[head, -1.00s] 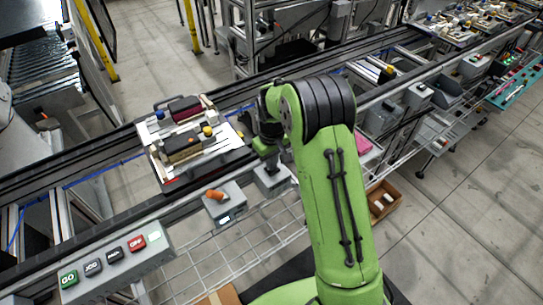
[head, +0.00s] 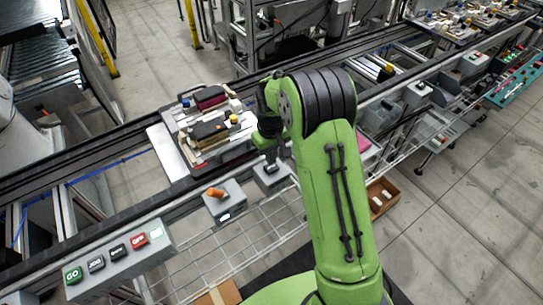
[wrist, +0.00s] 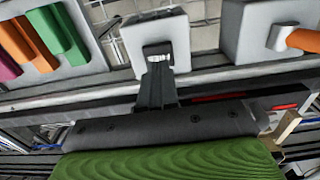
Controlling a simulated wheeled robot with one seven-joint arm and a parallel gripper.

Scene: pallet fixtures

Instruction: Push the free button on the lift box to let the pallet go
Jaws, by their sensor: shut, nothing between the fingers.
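The lift box, a small grey box (head: 272,178), stands on the near rail of the conveyor, and in the wrist view (wrist: 155,25) it fills the top middle. My gripper (head: 270,164) points down at its top. In the wrist view its shut, empty fingers (wrist: 157,62) end at a small pale patch on the box's face and hide most of the button; I cannot tell whether they press it. The pallet (head: 205,166), carrying dark and pale parts, is on the conveyor behind and left of my gripper. A bare white plate (head: 170,155) shows at the pallet's left.
A grey box with an orange lever (head: 217,193) stands left of the lift box, close to my gripper. A panel with GO, JOG and OFF buttons (head: 115,262) is at the lower left. Coloured parts in a grey holder (wrist: 85,60) show in the wrist view.

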